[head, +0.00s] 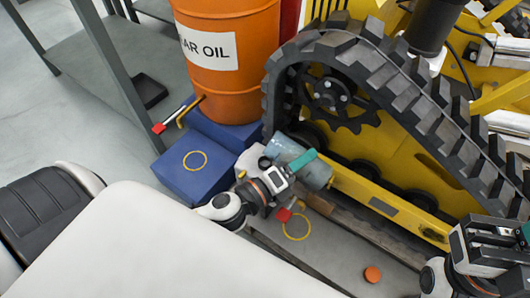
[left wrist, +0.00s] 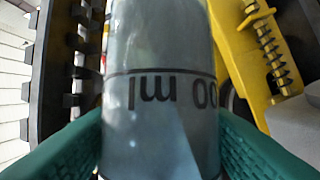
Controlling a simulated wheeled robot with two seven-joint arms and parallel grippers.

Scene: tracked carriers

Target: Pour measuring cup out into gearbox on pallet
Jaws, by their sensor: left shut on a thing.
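My left gripper (head: 292,172) is shut on a grey-blue cylindrical measuring cup (head: 314,172), in front of the tracked machine. In the left wrist view the cup (left wrist: 160,90) fills the middle between the teal fingers, with a black line and upside-down "00 ml" lettering. Its opening and contents are hidden, and I cannot tell its exact tilt. Below the cup, a red part (head: 283,215) and a yellow ring (head: 297,226) show near a grey surface. My right gripper (head: 508,240) is cut off at the right edge; its jaws are unclear.
An orange gear oil barrel (head: 232,60) stands on blue blocks, with a red-handled tap (head: 172,117). A blue block (head: 180,180) bears a yellow ring. The black track (head: 440,110) and yellow beam (head: 385,205) border the cup closely. An orange round piece (head: 372,274) lies lower right.

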